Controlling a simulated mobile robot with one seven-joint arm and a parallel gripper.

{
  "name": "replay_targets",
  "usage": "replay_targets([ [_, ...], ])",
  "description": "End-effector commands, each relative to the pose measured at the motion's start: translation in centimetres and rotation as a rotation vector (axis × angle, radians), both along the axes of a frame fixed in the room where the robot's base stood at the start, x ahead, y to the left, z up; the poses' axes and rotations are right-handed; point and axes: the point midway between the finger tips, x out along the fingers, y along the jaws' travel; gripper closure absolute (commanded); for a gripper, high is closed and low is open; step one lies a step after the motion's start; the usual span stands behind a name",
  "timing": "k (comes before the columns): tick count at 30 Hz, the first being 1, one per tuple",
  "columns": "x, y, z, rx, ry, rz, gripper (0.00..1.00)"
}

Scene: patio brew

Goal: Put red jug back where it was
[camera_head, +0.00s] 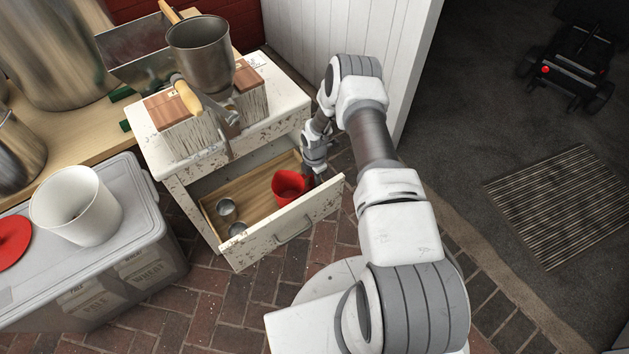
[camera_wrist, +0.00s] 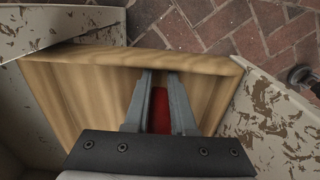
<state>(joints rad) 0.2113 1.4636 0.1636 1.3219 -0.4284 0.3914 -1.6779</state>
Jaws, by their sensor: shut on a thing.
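The red jug (camera_head: 288,186) is inside the open drawer (camera_head: 262,237), near its right end. In the head view my gripper (camera_head: 312,178) reaches down into the drawer at the jug's right side. In the wrist view my gripper (camera_wrist: 160,85) points into the drawer, with a strip of the red jug (camera_wrist: 160,108) between its two fingers. My gripper is shut on the jug. Most of the jug is hidden in the wrist view, and I cannot tell whether it touches the drawer's wooden bottom (camera_wrist: 95,85).
Two small metal cups (camera_head: 226,207) sit in the drawer's left part. A grain mill (camera_head: 200,55) stands on the white cabinet (camera_head: 192,167) above. A grey bin (camera_head: 150,235) at left carries a white bucket (camera_head: 76,205) and a red lid (camera_head: 12,240). The brick floor ahead is clear.

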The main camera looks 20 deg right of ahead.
Motion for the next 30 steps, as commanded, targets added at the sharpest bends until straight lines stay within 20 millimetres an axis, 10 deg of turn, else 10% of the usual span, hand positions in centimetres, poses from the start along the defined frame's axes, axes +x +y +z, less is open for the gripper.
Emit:
replay_targets([
  [1, 0.0, 0.0, -0.3, 0.0, 0.0, 0.0, 1.0],
  [2, 0.0, 0.0, -0.1, 0.0, 0.0, 0.0, 0.71],
  [6, 0.0, 0.0, -0.1, 0.0, 0.0, 0.0, 0.47],
  [19, 0.0, 0.0, 0.6, 0.0, 0.0, -0.001, 0.47],
  [30, 0.1, -0.1, 8.6, 0.001, -0.002, -0.001, 0.47],
])
